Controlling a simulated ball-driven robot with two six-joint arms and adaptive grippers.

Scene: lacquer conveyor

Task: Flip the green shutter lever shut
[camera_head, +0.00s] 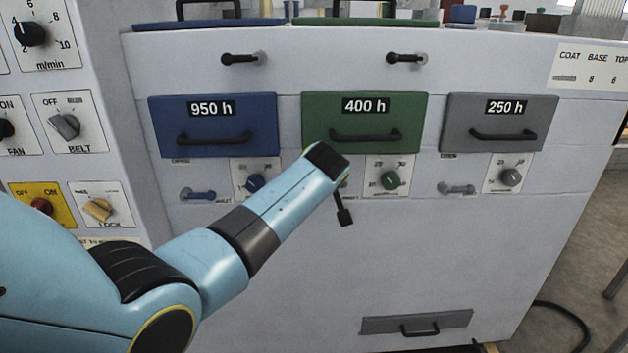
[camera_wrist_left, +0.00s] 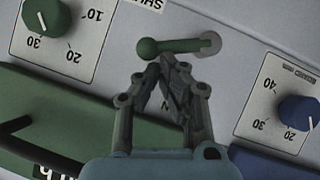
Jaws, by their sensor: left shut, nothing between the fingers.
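The green shutter lever (camera_wrist_left: 178,46) shows in the left wrist view, with a round knob at its left end and a grey pivot plate at its right end. My left gripper (camera_wrist_left: 168,62) is shut and empty, its fingertips together right by the lever near the knob. Whether they touch it I cannot tell. In the head view my left arm hides the lever below the green 400 h drawer (camera_head: 320,108), and only a dark part of the left gripper (camera_head: 345,212) shows past the wrist. My right gripper is in neither view.
The green dial (camera_head: 390,180) is right of my wrist and the blue dial (camera_head: 255,183) left of it. A blue lever (camera_head: 197,194) and a grey lever (camera_head: 457,188) sit under the blue drawer (camera_head: 212,108) and grey drawer (camera_head: 500,108). The panel below is mostly clear.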

